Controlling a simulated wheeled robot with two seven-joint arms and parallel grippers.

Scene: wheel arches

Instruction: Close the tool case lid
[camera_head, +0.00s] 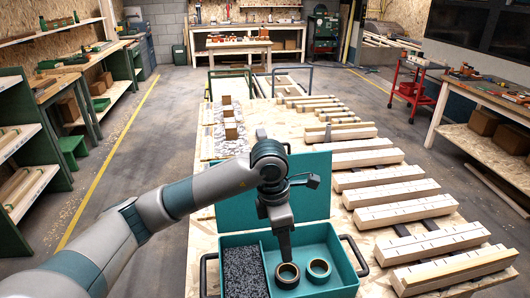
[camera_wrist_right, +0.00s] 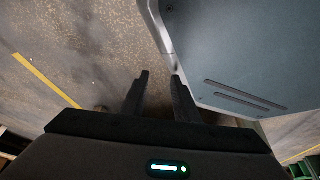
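The teal tool case (camera_head: 340,284) sits at the near edge of the wooden table, and its lid (camera_head: 312,206) stands open and raised at the back. The left compartment holds dark speckled foam (camera_head: 243,272). The right compartment holds two round rings (camera_head: 319,269), one of them (camera_head: 287,275) just below my left gripper. My left gripper (camera_head: 287,258) points down in front of the lid; its finger gap is not clear. My right gripper (camera_wrist_right: 160,76) shows only in the right wrist view, its fingers apart with nothing between them, above the floor.
Several wooden beams (camera_head: 425,208) lie in a row on the table right of the case. Small blocks (camera_head: 230,131) lie behind the lid. Black handles (camera_head: 355,256) stick out at the case's sides. A red cart (camera_head: 409,88) and shelves stand farther off.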

